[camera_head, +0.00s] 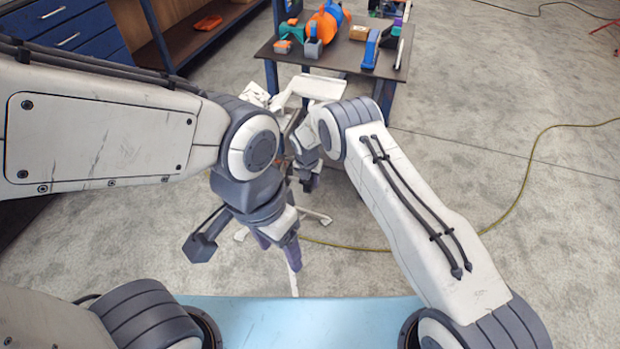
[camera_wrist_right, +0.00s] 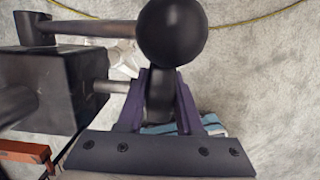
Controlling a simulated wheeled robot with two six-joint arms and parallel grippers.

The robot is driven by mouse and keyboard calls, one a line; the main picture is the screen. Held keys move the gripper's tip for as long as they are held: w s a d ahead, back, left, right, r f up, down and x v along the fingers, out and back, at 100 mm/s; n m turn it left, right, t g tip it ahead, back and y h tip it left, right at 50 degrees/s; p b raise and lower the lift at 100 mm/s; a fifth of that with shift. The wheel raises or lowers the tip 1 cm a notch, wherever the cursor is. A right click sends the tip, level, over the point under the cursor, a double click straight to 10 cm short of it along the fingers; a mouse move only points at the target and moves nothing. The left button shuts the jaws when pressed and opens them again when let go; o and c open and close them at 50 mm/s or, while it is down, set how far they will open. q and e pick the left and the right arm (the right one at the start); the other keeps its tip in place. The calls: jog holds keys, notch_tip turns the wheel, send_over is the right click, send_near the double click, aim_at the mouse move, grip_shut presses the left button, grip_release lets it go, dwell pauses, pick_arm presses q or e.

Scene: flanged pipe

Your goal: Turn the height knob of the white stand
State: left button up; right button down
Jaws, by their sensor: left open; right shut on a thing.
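The white stand (camera_head: 316,87) is in the middle of the head view, with its upper part partly hidden behind my arms and pale feet on the floor. In the right wrist view, a dark block (camera_wrist_right: 50,88) has a short metal shaft leading to the dark knob part (camera_wrist_right: 160,95). A black ball (camera_wrist_right: 172,32) on a rod is above it in the picture. The purple fingers of my right gripper (camera_wrist_right: 161,92) are shut on the knob part. My left gripper (camera_head: 288,245) points down, open and empty, nearer the camera than the stand; its jaws show edge-on.
A dark table (camera_head: 335,55) with several tools and an orange-and-blue object stands behind the stand. Blue drawers (camera_head: 70,35) and a wooden shelf are at the back left. A yellow cable (camera_head: 510,205) crosses the floor. The floor at right is mostly clear.

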jog(key=shift+f, duration=0.1)
dwell(0.3)
jog(key=c, duration=0.6)
grip_release()
jog(key=shift+o, duration=0.2)
jog(key=r, duration=0.3)
jog(key=s+r, duration=0.1)
jog(key=r, duration=0.6)
jog(key=shift+s+a+r, duration=0.2)
jog(key=shift+s+a, duration=0.05)
jog(key=shift+r, duration=0.1)
